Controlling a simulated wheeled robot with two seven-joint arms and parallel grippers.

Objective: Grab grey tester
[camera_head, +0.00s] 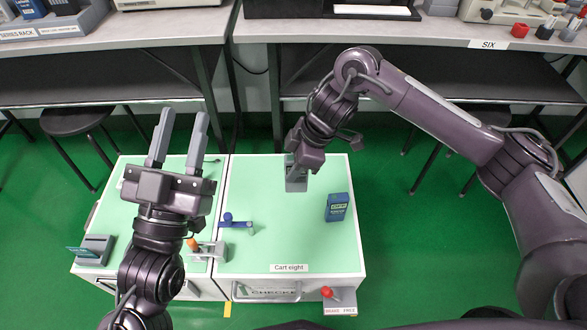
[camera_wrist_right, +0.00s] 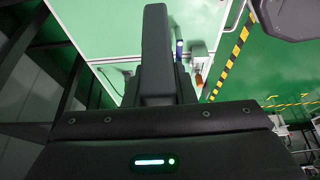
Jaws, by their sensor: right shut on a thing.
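In the right wrist view a dark finger (camera_wrist_right: 155,50) covers most of the held thing. My left gripper (camera_head: 180,125) is open and empty above the cart's left part, fingers pointing away.
A blue tester (camera_head: 337,207) stands to the right on the cart. A blue rod with round ends (camera_head: 235,223), a grey piece with an orange end (camera_head: 207,250) and a grey stand (camera_head: 96,248) are nearer the left. A bench (camera_head: 400,28) runs along the back.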

